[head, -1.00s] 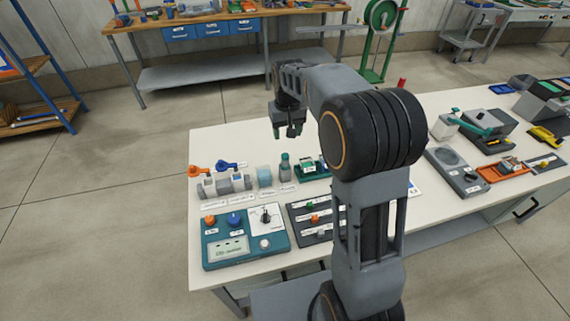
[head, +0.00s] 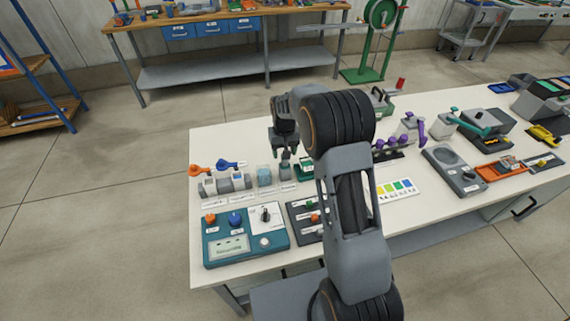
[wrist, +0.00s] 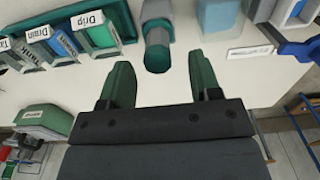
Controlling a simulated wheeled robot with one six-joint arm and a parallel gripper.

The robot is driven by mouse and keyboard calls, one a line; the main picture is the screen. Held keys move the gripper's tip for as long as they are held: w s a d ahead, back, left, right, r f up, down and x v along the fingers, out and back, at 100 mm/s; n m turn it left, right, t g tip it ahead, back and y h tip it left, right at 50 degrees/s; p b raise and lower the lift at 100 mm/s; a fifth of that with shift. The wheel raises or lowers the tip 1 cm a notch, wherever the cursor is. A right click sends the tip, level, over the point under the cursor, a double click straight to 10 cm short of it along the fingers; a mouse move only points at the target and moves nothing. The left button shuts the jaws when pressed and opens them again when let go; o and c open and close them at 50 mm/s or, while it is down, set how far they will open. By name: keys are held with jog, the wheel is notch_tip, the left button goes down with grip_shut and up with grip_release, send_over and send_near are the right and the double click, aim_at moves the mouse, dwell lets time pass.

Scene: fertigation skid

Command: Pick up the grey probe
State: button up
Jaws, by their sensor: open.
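No plainly separate grey probe can be made out. The closest match is a small upright piece with a grey body and a teal upper part (head: 285,170), standing in the back row of the table; in the wrist view its teal-and-grey form (wrist: 157,45) is at the top middle. My gripper (head: 286,152) is above this piece and partly overlaps it in the head view. In the wrist view my gripper's two green fingers (wrist: 160,78) are apart, with the piece lined up just beyond the gap and nothing held.
A translucent blue block (head: 264,175) stands left of the piece. A green holder with labelled tags (wrist: 100,38) is on its other side. Grey valve blocks with orange and blue handles (head: 225,183) are farther left. A teal control box (head: 245,235) lies in front.

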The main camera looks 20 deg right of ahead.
jog(key=shift+s+d+f+p, duration=0.1)
jog(key=shift+f+p, duration=0.3)
jog(key=shift+f, duration=1.9)
jog(key=c, duration=1.1)
jog(key=shift+o, duration=0.2)
jog(key=shift+r, duration=0.2)
notch_tip(320, 180, up, 11)
jog(key=shift+r, duration=0.1)
jog(key=shift+r+p, duration=0.3)
jog(key=shift+r, duration=0.2)
